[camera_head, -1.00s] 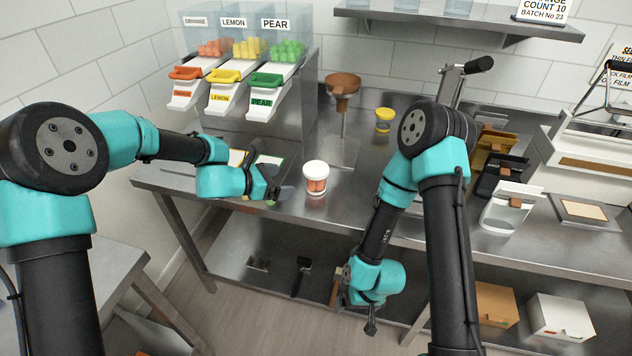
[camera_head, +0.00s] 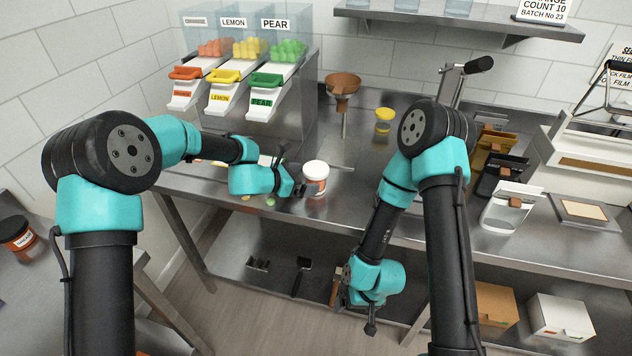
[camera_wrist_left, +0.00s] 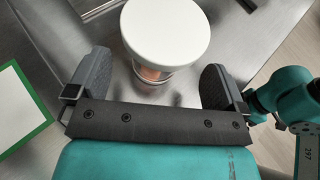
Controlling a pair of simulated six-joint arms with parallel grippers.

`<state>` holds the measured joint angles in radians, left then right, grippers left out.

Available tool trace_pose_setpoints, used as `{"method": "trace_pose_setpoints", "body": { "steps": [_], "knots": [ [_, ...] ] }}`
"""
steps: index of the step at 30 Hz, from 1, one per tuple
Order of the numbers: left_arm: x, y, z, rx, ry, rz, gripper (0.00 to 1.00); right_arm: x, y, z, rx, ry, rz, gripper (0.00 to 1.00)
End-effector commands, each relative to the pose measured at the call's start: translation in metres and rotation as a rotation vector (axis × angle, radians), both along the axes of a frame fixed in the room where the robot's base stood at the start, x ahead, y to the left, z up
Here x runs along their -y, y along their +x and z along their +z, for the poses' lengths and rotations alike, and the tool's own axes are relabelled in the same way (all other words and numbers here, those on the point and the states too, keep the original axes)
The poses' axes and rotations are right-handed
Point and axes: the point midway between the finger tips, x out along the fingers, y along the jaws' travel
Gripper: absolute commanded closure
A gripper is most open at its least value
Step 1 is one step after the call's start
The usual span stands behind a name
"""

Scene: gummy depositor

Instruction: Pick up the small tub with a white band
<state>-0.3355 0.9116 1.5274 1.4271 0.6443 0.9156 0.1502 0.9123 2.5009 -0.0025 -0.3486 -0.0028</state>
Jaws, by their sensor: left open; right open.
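A small tub with a white lid (camera_head: 316,172) and orange contents stands upright near the front edge of the steel counter. It also shows in the left wrist view (camera_wrist_left: 165,35), between the two fingers of my left gripper (camera_head: 292,172). That gripper is open, with one finger on each side of the tub; I cannot tell whether either touches it. A white band apart from the lid is not clear. My right gripper (camera_head: 368,312) hangs low in front of the counter, away from the tub; its jaws are small in view.
A yellow-lidded tub (camera_head: 384,120) and a brown funnel on a stand (camera_head: 343,86) are farther back. Candy dispensers (camera_head: 240,80) stand behind left. A dark-lidded tub (camera_head: 16,236) sits on the left side table. A green-edged card (camera_wrist_left: 18,105) lies beside my left gripper.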

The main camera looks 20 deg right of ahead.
Motion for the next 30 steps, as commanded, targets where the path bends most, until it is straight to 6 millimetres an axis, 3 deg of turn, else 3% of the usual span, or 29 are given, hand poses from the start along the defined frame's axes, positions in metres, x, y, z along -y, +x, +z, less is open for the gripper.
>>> {"method": "trace_pose_setpoints", "body": {
  "steps": [6,22,30],
  "knots": [
    [0.025,0.007,-0.01,0.001,0.001,0.0,0.02,0.0,0.0,0.0,0.0,0.0,0.0,0.0],
    [0.028,0.007,-0.011,0.0,0.001,0.0,0.02,0.0,0.0,0.0,0.0,0.0,0.0,0.0],
    [0.028,0.007,-0.011,0.001,0.001,0.0,0.27,0.0,0.0,0.0,0.0,0.0,0.0,0.0]
  ]
}}
